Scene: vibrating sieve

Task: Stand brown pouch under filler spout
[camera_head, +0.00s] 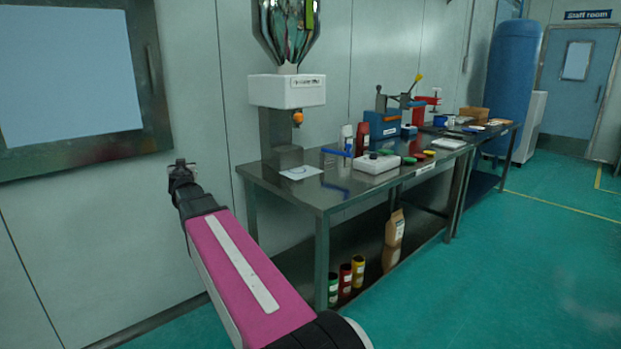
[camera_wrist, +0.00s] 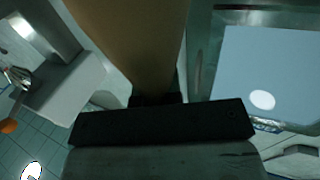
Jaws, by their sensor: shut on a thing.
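My gripper (camera_head: 182,165) is raised in front of the wall, left of the filler and apart from it. In the wrist view, a large plain brown surface, the brown pouch (camera_wrist: 130,45), rises from my gripper (camera_wrist: 157,100), which is shut on it. The pouch's far end is out of frame, and I cannot make it out in the head view. The filler also shows in the wrist view (camera_wrist: 62,92).
The steel table (camera_head: 325,193) carries a white box (camera_head: 377,163), bottles and a blue press. Another brown pouch (camera_head: 394,228) stands on the lower shelf beside several coloured cans (camera_head: 345,279). A framed window (camera_head: 70,75) is on the left wall. The green floor at right is clear.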

